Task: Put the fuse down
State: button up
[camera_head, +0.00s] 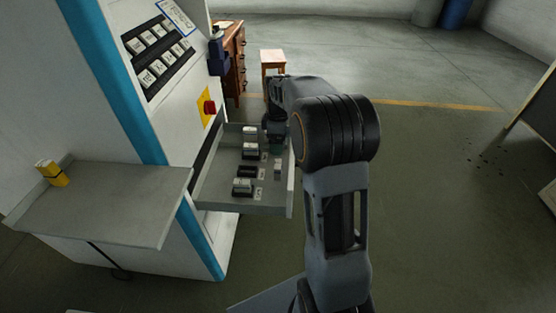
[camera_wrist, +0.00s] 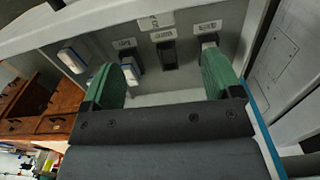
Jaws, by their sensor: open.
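My gripper (camera_wrist: 162,72) is open, its two green fingers apart with nothing held between them, above a pulled-out grey drawer (camera_wrist: 185,94). In the wrist view one white fuse (camera_wrist: 129,70) sits in the drawer beside the left finger, partly hidden by it. Another white fuse (camera_wrist: 207,42) is behind the right finger. A black holder (camera_wrist: 168,60) without a white fuse lies between them. A further pale block (camera_wrist: 72,60) is at the left. In the head view the gripper (camera_head: 276,142) is over the drawer's far part, largely hidden by my arm. Which fuse is meant cannot be told.
The drawer (camera_head: 292,200) juts from a white and blue machine cabinet (camera_head: 150,140) with a red button (camera_head: 209,107). A wooden desk (camera_head: 233,60) and stool (camera_head: 273,57) stand behind.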

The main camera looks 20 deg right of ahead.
jog(key=s+a+m+t, duration=0.1)
jog(key=s+a+m, duration=0.4)
jog(key=s, duration=0.5)
jog(key=s+a+r+m+t, duration=0.1)
jog(key=s+a+m, duration=0.4)
jog(key=s, duration=0.6)
jog(key=shift+r+m+t, duration=0.3)
jog(key=shift+m+t, duration=0.2)
jog(key=shift+m, duration=0.4)
jog(key=shift+s, duration=0.1)
